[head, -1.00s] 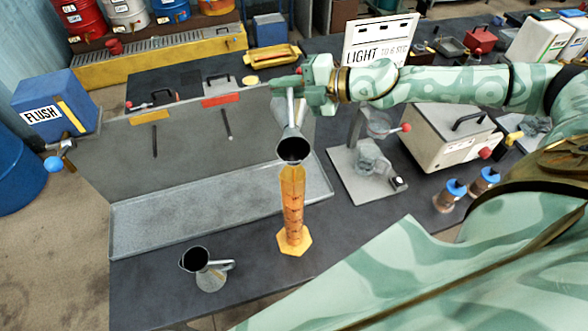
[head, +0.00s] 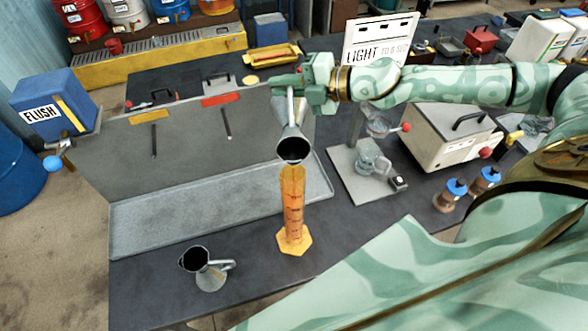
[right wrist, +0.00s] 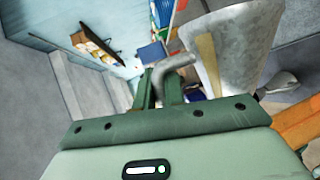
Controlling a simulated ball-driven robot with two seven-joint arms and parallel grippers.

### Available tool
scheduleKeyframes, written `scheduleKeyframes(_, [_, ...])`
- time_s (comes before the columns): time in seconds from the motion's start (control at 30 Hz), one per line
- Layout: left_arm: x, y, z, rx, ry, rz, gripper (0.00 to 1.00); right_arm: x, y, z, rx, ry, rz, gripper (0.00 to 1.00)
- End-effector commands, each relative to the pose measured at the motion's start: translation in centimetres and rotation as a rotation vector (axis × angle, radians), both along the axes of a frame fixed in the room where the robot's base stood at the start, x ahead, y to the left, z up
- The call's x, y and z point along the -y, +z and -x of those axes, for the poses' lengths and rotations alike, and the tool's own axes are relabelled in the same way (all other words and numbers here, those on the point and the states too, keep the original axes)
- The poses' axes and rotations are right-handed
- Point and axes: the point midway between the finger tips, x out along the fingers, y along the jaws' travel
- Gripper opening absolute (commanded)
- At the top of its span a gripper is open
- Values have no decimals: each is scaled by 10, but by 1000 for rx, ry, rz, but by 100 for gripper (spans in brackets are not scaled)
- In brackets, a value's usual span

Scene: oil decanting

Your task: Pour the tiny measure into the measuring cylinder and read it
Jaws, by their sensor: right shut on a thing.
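My right gripper (head: 292,84) is shut on the handle of a grey metal measure (head: 290,118). The measure is tipped, its dark mouth facing down towards the front, right over the top of the orange measuring cylinder (head: 292,205). The cylinder stands upright on a six-sided foot on the dark bench. Its dark marks are too small to read, and I cannot tell a liquid level or see a stream. In the right wrist view, the measure (right wrist: 235,45) fills the top right beside the gripper (right wrist: 160,88). My left gripper is not in view.
A second metal jug (head: 210,270) stands upright at the bench's front left. A grey tray (head: 170,215) lies behind it. A blue FLUSH box (head: 52,105) is at far left. A plate with glassware (head: 365,175) and a cream machine (head: 440,135) stand to the right.

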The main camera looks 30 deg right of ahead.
Motion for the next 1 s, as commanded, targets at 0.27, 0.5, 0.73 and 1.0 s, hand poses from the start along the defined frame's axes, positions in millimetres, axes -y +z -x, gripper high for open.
scheduleKeyframes(0.27, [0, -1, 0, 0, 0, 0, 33, 0, 1, 1, 8, 0, 4, 0])
scheduleKeyframes(0.5, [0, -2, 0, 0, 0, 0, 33, -1, 2, 1, 17, 0, 8, 0])
scheduleKeyframes(0.73, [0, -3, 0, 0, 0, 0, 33, -1, 4, 2, 25, 0, 13, 0])
scheduleKeyframes(1.0, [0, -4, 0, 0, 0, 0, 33, -2, 5, 3, 34, -1, 18, 0])
